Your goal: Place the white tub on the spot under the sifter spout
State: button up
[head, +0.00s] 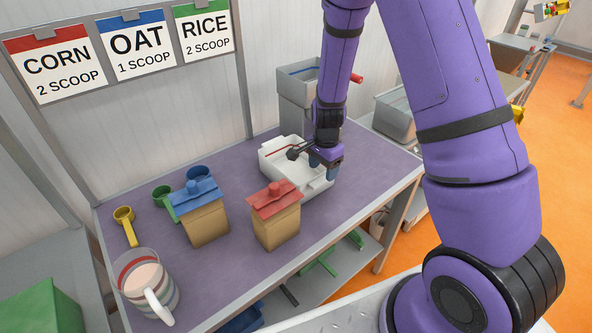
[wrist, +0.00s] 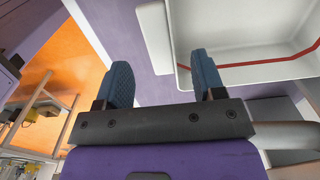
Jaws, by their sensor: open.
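The white tub (head: 283,169) stands on the purple tabletop, with a red line inside it. It is in front of the grey box-like machine (head: 294,92), which has a red-ended handle and is likely the sifter. Its spout and the spot under it cannot be made out. My gripper (head: 318,162) is open at the tub's right side. In the wrist view my gripper (wrist: 165,85) has its blue fingers apart, with the tub's white wall (wrist: 155,40) showing between them. One finger overlaps the tub's inside; contact cannot be told.
On the table stand a blue-lidded box (head: 203,218), a red-lidded box (head: 276,222), a striped pitcher (head: 148,290), and yellow (head: 125,222), green and blue scoops. A grey bin (head: 396,115) is beyond the table's right end. Bare tabletop lies around (head: 345,205).

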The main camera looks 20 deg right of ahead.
aim_at(322, 179)
jog(key=shift+f, duration=2.15)
grip_shut()
jog(key=shift+r, duration=0.15)
